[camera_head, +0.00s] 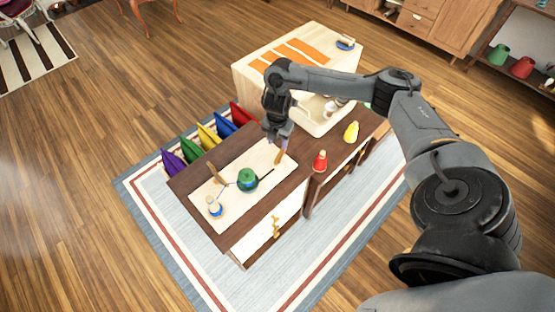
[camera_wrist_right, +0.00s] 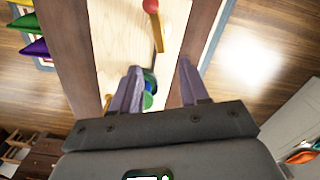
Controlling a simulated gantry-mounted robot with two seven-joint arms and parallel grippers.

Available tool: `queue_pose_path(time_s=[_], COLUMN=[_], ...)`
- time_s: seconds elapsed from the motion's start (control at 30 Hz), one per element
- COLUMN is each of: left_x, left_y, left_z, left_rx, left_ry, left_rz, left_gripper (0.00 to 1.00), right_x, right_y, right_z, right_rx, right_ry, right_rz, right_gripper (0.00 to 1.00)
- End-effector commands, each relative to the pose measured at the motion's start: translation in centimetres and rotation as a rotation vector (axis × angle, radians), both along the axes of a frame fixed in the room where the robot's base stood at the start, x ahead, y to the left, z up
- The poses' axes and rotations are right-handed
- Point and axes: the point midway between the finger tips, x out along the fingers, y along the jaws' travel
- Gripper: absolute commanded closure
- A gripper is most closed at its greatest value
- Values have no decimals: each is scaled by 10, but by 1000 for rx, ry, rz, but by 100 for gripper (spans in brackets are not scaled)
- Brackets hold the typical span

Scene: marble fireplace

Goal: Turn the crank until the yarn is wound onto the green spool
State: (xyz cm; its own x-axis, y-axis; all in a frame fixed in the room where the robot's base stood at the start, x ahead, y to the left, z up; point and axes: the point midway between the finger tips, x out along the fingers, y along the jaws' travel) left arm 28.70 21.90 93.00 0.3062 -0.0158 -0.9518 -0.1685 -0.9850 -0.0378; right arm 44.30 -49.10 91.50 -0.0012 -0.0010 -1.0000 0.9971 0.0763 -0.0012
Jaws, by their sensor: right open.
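The green spool (camera_head: 247,179) stands on a pale wooden board on the dark table, with some blue visible on it. A smaller wooden spool with a blue band (camera_head: 215,209) stands at the board's near left end. A slim wooden handle, apparently the crank (camera_head: 280,156), rises at the board's far right end. My right gripper (camera_head: 281,143) is above that end, beside the handle. In the right wrist view its purple fingers (camera_wrist_right: 157,88) are apart, with the green spool (camera_wrist_right: 149,92) partly showing beyond them. A red-tipped handle (camera_wrist_right: 152,7) shows ahead. My left gripper is not in view.
A red bottle-like object (camera_head: 320,161) and a yellow pear-shaped one (camera_head: 351,132) stand right of the board. Coloured cushions (camera_head: 207,136) line the table's far left side.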

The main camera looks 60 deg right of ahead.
Motion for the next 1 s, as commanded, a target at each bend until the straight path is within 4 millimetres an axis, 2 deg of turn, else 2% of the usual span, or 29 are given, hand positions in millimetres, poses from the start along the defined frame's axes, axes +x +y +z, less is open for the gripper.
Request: queue_pose_path(time_s=[0.4,0.6,0.8,1.0], left_x=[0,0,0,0], left_y=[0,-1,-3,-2], left_z=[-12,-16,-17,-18], left_rx=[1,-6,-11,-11], left_ry=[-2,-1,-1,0], left_rz=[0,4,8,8], left_gripper=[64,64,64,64], right_x=[0,0,0,0], right_y=[1,1,1,1], right_z=[-63,-88,-101,-102], right_rx=[1,1,1,0], right_ry=[1,0,0,-1], right_rz=[0,1,1,1], right_gripper=[55,55,55,55])
